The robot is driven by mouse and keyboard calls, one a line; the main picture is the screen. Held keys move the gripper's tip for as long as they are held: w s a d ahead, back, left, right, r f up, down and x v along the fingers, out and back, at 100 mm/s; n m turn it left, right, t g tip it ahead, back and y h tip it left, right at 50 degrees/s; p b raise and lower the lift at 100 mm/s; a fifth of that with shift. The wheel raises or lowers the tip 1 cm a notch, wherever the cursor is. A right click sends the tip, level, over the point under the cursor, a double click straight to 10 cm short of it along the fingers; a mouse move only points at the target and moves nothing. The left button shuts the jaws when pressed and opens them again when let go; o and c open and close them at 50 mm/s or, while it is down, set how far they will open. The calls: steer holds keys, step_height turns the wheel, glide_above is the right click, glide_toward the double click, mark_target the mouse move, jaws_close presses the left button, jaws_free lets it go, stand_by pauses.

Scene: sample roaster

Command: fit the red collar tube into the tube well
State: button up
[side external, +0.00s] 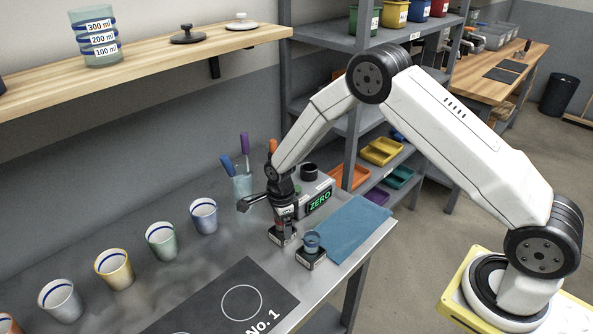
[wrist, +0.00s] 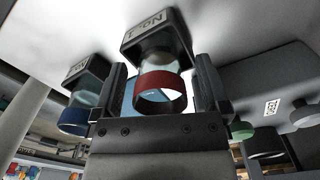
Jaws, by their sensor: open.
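The red collar tube (wrist: 160,83) shows in the wrist view between the two fingers of my gripper (wrist: 161,66). The fingers stand open on either side of it, with a small gap visible. The tube's clear body meets a dark labelled block (wrist: 158,36), which appears to be the tube well; I cannot tell how deep the tube sits. A blue collar tube (side external: 312,240) stands upright in a second dark block (side external: 311,258) to the right.
A cup of pens (side external: 242,185) is behind left. A blue cloth (side external: 355,228) lies to the right. Several striped cups (side external: 161,240) line the bench. A black mat (side external: 215,307) lies in front, clear.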

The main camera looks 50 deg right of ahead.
steer(key=shift+f, duration=0.1)
stand_by(0.4)
jaws_close()
steer(key=shift+r, duration=0.4)
steer(key=shift+r, duration=1.15)
steer(key=s+r, duration=1)
steer(key=s, duration=0.3)
steer(key=shift+s+d, duration=0.25)
steer(key=shift+s, duration=0.15)
steer(key=shift+s, duration=0.1)
stand_by(0.4)
stand_by(0.7)
